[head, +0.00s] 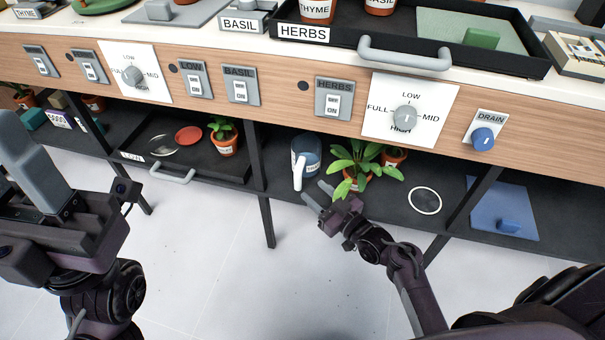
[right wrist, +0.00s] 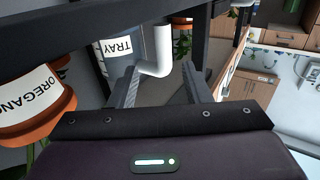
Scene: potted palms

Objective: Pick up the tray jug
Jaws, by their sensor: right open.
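The tray jug (head: 309,152) is a blue-grey jug with a white handle (head: 298,172), standing on the dark lower shelf. In the right wrist view its label reads TRAY (right wrist: 118,47). My right gripper (head: 319,196) is open, just in front of the jug at shelf height. In the right wrist view the white handle (right wrist: 162,50) shows between the two fingers of the right gripper (right wrist: 163,82); I cannot tell if they touch it. My left gripper (head: 30,155) is raised at the left, away from the jug; its finger gap is unclear.
A leafy potted plant (head: 357,165) stands close right of the jug. Its OREGANO pot (right wrist: 30,95) shows beside my right gripper. A black tray (head: 195,160) with a plant lies left, past a shelf post (head: 258,165). The counter (head: 290,85) overhangs the shelf. The floor in front is clear.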

